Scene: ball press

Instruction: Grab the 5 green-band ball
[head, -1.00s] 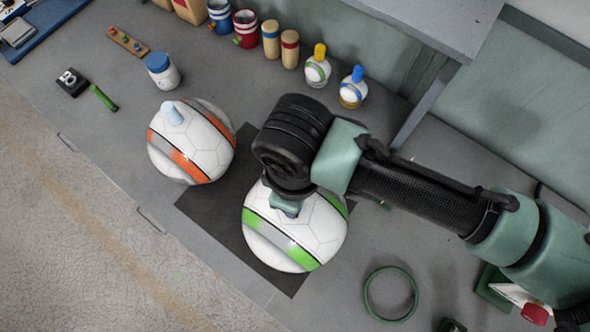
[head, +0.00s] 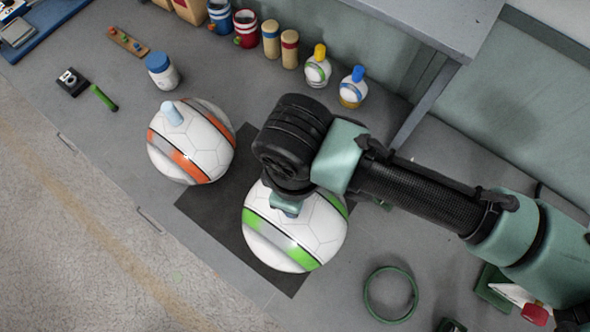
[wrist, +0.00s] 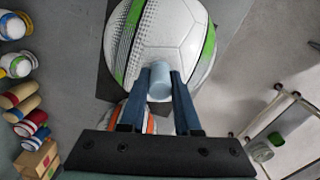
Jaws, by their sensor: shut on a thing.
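The green-band ball (head: 296,238) is large and white with a green stripe. It sits on a dark mat (head: 212,205) on the grey bench. My gripper (head: 288,207) is directly over its top in the head view, with the arm hiding the ball's upper part. In the wrist view, my gripper (wrist: 160,84) has its two blue fingers shut on the pale blue knob (wrist: 160,80) of the green-band ball (wrist: 170,45). An orange-band ball (head: 192,148) with a pale blue knob stands to the left, apart from the gripper.
Two small knobbed balls (head: 318,70) and (head: 353,88) stand at the back near a shelf post. A green ring (head: 390,294) lies on the right.

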